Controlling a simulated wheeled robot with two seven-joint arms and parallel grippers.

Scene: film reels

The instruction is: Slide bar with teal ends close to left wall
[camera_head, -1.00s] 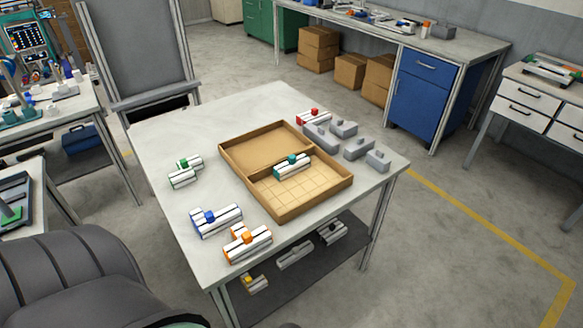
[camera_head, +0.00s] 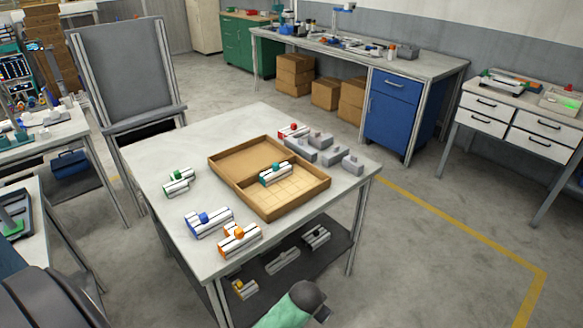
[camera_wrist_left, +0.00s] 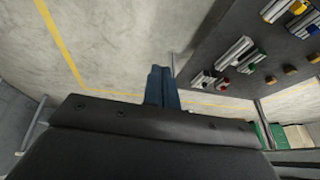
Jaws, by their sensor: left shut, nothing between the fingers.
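The bar with teal ends (camera_head: 277,175) is pale with dark stripes and a teal block on top. It lies in the gridded compartment of the wooden tray (camera_head: 301,204), near the divider; I cannot tell whether it touches it. The tray sits on the grey table (camera_head: 165,148). My left gripper (camera_wrist_left: 162,86) shows in the left wrist view with its blue fingers shut and empty, over the floor and away from the tray. My right gripper is not in view.
Around the tray stand green (camera_head: 178,181), blue (camera_head: 209,221), orange (camera_head: 239,238) and red (camera_head: 293,131) topped pieces and several grey blocks (camera_head: 329,152). The tray's other compartment looks empty. The wrist view shows striped pieces (camera_wrist_left: 233,52) on a dark surface.

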